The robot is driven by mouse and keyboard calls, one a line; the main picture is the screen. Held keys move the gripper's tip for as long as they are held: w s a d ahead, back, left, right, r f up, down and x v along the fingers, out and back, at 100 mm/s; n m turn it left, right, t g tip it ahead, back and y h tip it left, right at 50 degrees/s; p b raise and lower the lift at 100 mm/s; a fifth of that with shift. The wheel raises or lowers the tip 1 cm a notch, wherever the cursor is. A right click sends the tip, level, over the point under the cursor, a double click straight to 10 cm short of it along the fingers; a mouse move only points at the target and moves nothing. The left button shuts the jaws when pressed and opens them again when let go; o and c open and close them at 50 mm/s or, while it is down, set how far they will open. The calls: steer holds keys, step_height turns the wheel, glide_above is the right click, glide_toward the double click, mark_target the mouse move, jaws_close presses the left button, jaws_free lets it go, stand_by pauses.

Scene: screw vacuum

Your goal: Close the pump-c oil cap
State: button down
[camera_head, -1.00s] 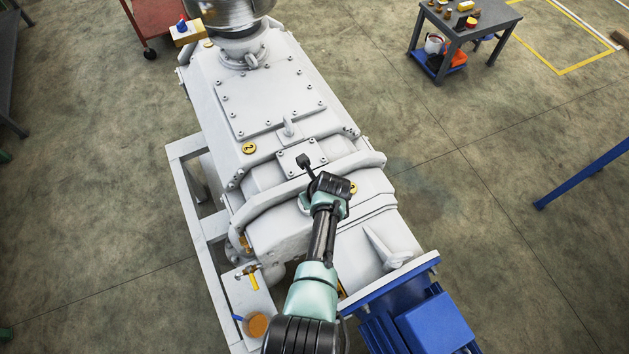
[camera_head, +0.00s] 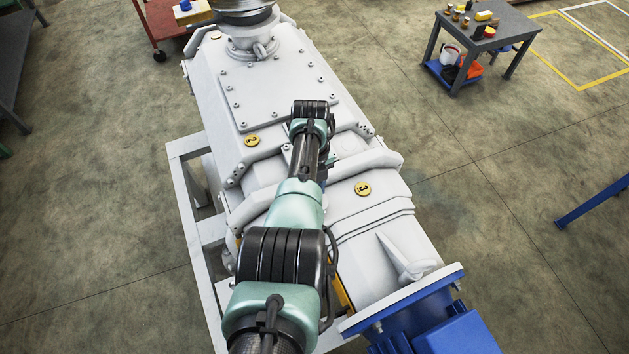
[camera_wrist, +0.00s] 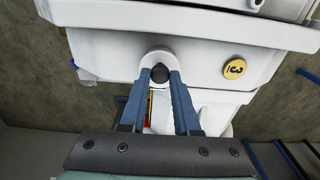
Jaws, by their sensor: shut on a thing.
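In the wrist view, a small dark round cap (camera_wrist: 159,74) sits at a rounded white boss on the white pump housing (camera_wrist: 200,55). It appears to be the oil cap. My gripper (camera_wrist: 160,76) has its two blue fingers on either side of it and is shut on it. Whether the cap is fully seated cannot be told.
Yellow disc 3 (camera_head: 363,188) and yellow disc 2 (camera_head: 252,141) mark the housing. A blue motor (camera_head: 455,330) is at the lower right. A small table (camera_head: 480,35) stands apart, upper right.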

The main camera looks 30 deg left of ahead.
steer(key=shift+s+f, duration=0.1)
stand_by(0.3)
steer(key=c, duration=0.7)
jaws_free()
steer(key=shift+o, duration=0.2)
step_height(320, 180, up, 13)
steer(key=p, duration=0.1)
steer(key=shift+w+a, duration=0.3)
